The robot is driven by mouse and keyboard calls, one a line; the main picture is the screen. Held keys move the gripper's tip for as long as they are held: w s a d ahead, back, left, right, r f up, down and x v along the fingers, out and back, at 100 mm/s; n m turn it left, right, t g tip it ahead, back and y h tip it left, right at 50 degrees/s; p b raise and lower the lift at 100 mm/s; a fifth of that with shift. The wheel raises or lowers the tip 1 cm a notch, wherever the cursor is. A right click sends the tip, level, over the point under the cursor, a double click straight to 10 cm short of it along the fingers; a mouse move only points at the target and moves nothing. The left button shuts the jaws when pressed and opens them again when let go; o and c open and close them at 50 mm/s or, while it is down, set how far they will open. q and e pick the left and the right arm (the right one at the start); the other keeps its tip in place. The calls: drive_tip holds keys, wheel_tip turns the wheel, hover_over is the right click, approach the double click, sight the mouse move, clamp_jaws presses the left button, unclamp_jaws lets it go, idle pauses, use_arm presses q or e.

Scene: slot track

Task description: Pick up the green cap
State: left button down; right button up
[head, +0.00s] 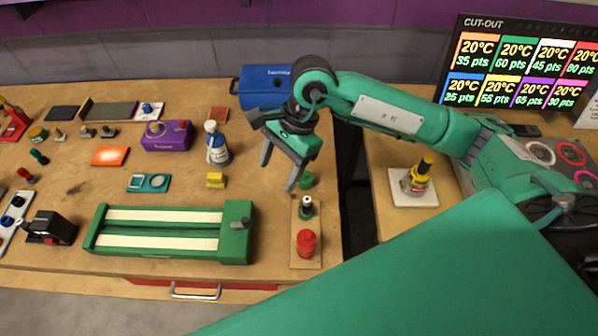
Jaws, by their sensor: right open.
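A small green round piece (307,180), which looks like the green cap, sits at the top end of a narrow wooden board near the right edge of the left table. My right gripper (278,174) is open and empty, with its fingers pointing down just left of the green cap and apparently above the table. Its right finger is close to the cap in the picture; I see no contact. My left gripper is not in view.
A green slotted track (165,217) lies to the left. A blue box (262,82) is behind.

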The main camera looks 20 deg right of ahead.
drive_tip(key=w+d+t+h, duration=0.1)
drive_tip(key=w+d+h, duration=0.35)
drive_tip(key=d, duration=0.35)
drive_tip(key=p, duration=0.2)
hover_over(306, 173)
wheel_tip(306, 173, down, 8)
drive_tip(key=shift+s+r, duration=0.15)
drive_tip(key=shift+f+p, duration=0.35)
drive_tip(key=shift+f, duration=0.2)
wheel_tip(306, 173, down, 4)
drive_tip(key=shift+r+p, duration=0.25)
drive_tip(key=shift+p, duration=0.45)
drive_tip(key=shift+f, duration=0.4)
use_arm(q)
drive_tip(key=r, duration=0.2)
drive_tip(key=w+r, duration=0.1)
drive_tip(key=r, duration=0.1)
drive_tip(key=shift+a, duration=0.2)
use_arm(e)
drive_tip(key=shift+c, duration=0.4)
drive_tip(key=c, duration=0.9)
